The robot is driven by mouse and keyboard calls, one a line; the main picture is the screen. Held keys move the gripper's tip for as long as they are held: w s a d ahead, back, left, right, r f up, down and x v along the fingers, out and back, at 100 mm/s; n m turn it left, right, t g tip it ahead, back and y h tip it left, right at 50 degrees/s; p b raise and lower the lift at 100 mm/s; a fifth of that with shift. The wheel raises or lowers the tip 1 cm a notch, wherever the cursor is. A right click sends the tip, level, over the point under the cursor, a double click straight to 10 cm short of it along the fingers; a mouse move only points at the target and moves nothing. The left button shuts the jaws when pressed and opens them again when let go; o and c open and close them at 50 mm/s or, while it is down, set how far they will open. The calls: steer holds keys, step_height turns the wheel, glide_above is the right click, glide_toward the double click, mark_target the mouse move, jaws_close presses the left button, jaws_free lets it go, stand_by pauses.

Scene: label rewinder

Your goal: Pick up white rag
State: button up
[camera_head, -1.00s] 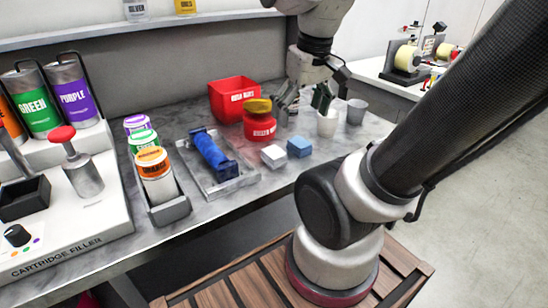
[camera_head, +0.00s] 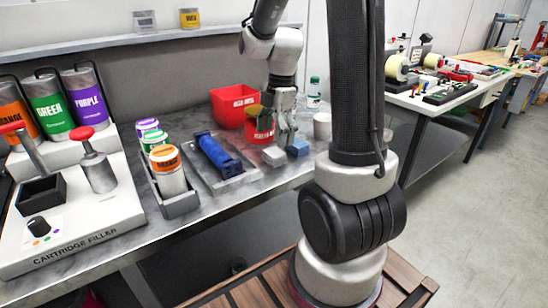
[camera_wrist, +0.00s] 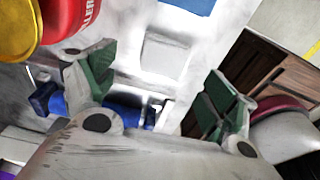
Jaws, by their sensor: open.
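The white rag (camera_head: 274,156) is a small folded pale square on the grey bench, just left of a folded blue rag (camera_head: 298,147). My gripper (camera_head: 281,136) points down close above and behind the white rag. In the wrist view my gripper (camera_wrist: 152,92) is open, with its green-padded fingers wide apart and nothing between them. There the white rag (camera_wrist: 165,55) lies flat, a little above the gap between the fingertips. The blue rag (camera_wrist: 190,4) is cut off at the top edge. I cannot tell the exact height of the fingers above the bench.
A red jar with a yellow lid (camera_wrist: 22,25) is close to one finger in the wrist view. A metal tray (camera_head: 238,178) with a blue roller (camera_head: 217,155) lies left of the rags. A red bin (camera_head: 232,105) stands behind. A white cup (camera_head: 322,126) stands right.

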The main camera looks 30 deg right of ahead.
mark_target(274, 151)
steer(key=f, duration=0.6)
steer(key=shift+s+a, duration=0.2)
steer(key=shift+a, duration=0.05)
steer(key=c, duration=1)
